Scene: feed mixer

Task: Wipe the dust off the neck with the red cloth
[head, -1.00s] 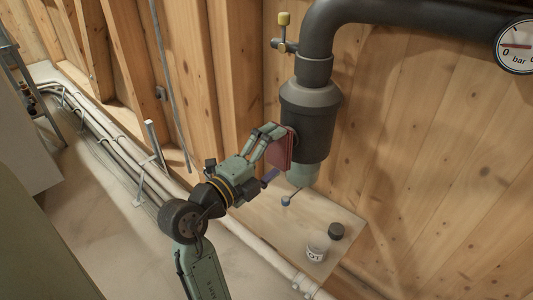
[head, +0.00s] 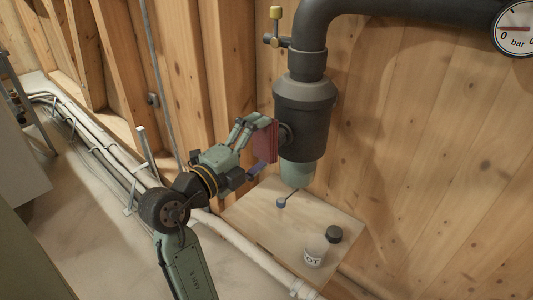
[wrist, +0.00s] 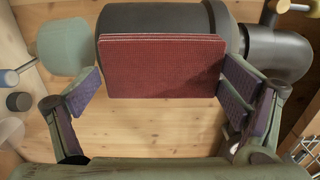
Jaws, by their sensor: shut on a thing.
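My gripper (head: 254,143) is shut on the red cloth (head: 265,141), a folded flat pad. In the wrist view the cloth (wrist: 163,67) spans between the two fingers (wrist: 160,80) and covers part of the dark vessel. In the head view the cloth is just left of the dark grey vessel (head: 303,120), by a short round stub (head: 285,134) on its side. I cannot tell whether cloth and stub touch. A narrower collar (head: 306,64) joins the vessel's top to the pipe. Which part is the neck is not clear, and I make out no dust.
A pale green cup-shaped end (head: 295,172) hangs below the vessel. A board (head: 250,215) beneath bears a dark lid (head: 333,234) and a labelled jar (head: 315,252). A yellow-handled valve (head: 276,25) and gauge (head: 515,27) are above. Wooden walls stand behind.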

